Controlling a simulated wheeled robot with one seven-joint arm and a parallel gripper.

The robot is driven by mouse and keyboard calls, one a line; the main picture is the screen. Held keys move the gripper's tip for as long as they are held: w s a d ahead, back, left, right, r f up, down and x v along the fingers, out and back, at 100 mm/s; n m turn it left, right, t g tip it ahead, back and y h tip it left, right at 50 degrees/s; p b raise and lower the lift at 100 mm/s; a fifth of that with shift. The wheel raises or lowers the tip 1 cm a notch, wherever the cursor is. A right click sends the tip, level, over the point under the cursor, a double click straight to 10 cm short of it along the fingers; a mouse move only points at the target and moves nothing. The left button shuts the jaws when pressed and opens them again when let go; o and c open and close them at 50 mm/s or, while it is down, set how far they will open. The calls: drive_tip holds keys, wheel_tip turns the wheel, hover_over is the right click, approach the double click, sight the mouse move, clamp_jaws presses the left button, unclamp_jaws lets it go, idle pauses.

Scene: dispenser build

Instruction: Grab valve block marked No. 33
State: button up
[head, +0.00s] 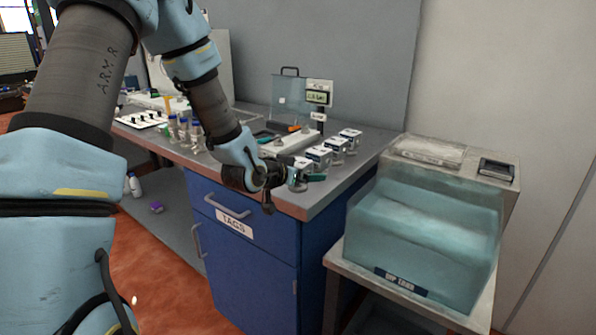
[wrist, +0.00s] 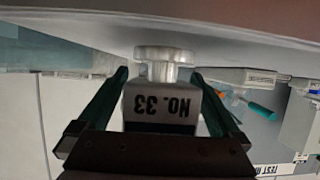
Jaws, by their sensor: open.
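The valve block marked No. 33 (wrist: 160,104) is in the middle of the wrist view, its label upside down. It has a pale round knob (wrist: 163,56) on one side. My gripper (wrist: 160,85) is open, with one dark green finger on either side of the block. Whether the fingers touch it, I cannot tell. In the head view my gripper (head: 307,179) is at the front corner of the workbench (head: 318,198), at the near end of a row of blocks, and it partly hides the nearest block (head: 298,172).
Other valve blocks (head: 335,146) stand in a row behind. A pale bar-shaped item (head: 291,142) lies left of them, with small bottles (head: 184,130) farther left. A teal-covered machine (head: 425,230) stands right of the workbench. A blue drawer unit (head: 245,235) is below.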

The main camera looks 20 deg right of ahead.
clamp_jaws()
idle(0.8)
